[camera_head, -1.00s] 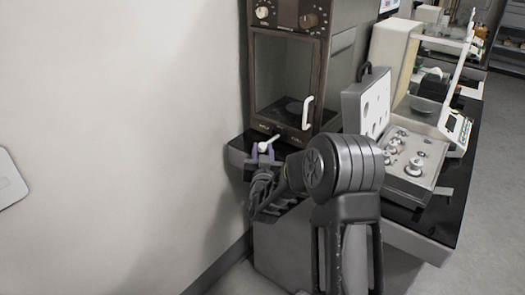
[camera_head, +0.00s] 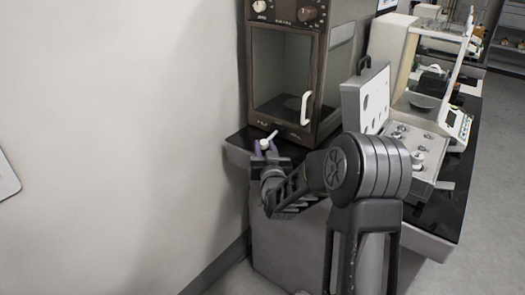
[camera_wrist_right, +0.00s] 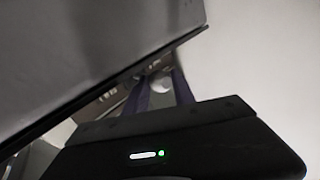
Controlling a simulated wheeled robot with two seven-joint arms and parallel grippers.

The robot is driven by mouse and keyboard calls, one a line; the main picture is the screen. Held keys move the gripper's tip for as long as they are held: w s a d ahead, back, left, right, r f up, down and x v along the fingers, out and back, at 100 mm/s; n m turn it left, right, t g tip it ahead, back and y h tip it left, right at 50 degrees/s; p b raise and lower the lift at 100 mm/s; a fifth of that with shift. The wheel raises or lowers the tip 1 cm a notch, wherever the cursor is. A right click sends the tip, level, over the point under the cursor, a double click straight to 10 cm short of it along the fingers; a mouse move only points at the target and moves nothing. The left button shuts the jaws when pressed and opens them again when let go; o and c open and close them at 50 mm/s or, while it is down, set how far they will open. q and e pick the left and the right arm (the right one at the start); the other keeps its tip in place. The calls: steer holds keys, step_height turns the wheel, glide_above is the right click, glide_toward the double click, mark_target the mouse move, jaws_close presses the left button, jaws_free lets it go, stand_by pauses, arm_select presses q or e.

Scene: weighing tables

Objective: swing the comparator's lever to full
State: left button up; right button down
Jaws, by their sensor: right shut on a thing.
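The comparator (camera_head: 330,75) is a tall dark brown cabinet with a windowed door, a white door handle (camera_head: 306,108) and knobs on top. Its lever (camera_head: 270,138) is a short white bar with a rounded end, low on the front, slanting up to the right. My right gripper (camera_head: 265,150) is shut on the lever's near end, its purple fingers on either side. In the right wrist view the white lever end (camera_wrist_right: 161,84) shows between the purple fingers, partly hidden. My left gripper is not in view.
An open weight case (camera_head: 365,105) with several metal weights stands right of the comparator on the black tabletop (camera_head: 437,222). A white balance (camera_head: 452,120) stands beyond it. A bare wall (camera_head: 120,120) is close on the left.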

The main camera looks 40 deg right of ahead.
steer(key=shift+r, duration=0.2)
steer(key=c, duration=1)
jaws_free()
steer(key=shift+f, duration=0.15)
steer(key=shift+c, duration=0.2)
steer(key=v, duration=0.7)
steer(key=shift+s+a, duration=0.2)
steer(key=shift+s, duration=0.1)
